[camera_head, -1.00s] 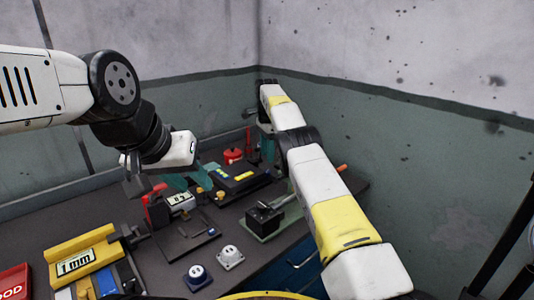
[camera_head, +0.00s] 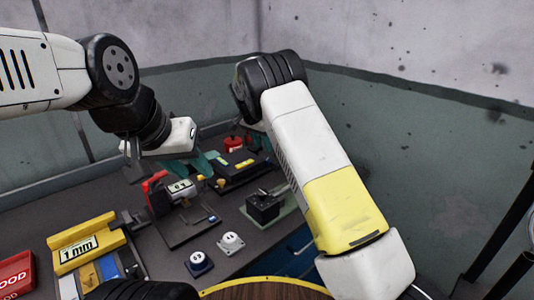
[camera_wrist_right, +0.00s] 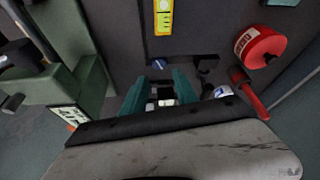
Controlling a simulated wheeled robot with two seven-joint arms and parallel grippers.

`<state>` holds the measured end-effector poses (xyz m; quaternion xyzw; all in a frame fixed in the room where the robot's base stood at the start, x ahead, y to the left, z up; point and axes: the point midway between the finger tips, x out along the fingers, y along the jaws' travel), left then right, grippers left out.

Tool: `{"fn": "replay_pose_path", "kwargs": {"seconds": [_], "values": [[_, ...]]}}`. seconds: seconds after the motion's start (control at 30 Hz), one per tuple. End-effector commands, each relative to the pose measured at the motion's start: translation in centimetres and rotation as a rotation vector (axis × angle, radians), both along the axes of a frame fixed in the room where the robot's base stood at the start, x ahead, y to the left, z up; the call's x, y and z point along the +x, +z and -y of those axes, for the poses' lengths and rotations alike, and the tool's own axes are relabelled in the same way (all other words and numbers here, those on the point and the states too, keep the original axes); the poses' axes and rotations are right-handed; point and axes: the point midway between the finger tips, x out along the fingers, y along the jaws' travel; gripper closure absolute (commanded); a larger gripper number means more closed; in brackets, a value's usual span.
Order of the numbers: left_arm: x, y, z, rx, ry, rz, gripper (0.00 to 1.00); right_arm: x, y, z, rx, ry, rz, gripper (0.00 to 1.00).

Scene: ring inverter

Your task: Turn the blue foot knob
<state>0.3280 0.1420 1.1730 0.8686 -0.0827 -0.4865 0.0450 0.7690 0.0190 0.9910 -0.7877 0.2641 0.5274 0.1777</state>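In the right wrist view, a small blue knob (camera_wrist_right: 159,63) sits at the near edge of a dark device with a yellow level strip (camera_wrist_right: 164,16). My right gripper (camera_wrist_right: 160,82) has its teal fingers spread, pointing at the knob with the knob just beyond the tips. No held object is clear between them. In the head view the right gripper is hidden behind my right arm. The dark device with yellow labels (camera_head: 243,164) shows there, but its blue knob cannot be made out. My left gripper (camera_head: 192,168) hangs above the bench with its teal fingers apart.
A red round part (camera_wrist_right: 258,47) and a red handle (camera_wrist_right: 250,93) lie right of the fingers in the wrist view. In the head view, a blue socket (camera_head: 199,263), a white socket (camera_head: 231,243), a red-handled gauge (camera_head: 157,190) and a yellow 1 mm box (camera_head: 83,243) stand on the bench.

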Motion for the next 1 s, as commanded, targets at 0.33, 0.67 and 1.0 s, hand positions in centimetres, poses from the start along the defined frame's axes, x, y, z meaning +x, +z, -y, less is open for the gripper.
{"fn": "replay_pose_path", "kwargs": {"seconds": [0.33,0.67,1.0], "values": [[0.0,0.0,0.0,0.0,0.0,0.0,0.64,1.2,-4.2,1.0,-0.004,0.007,-0.001,0.65],[0.0,0.0,0.0,0.0,0.0,0.0,0.64,2.2,-7.1,1.7,-0.002,0.007,0.002,0.65],[0.0,0.0,0.0,0.0,0.0,0.0,0.64,2.3,-7.2,1.8,-0.002,0.006,0.001,0.8]]}}
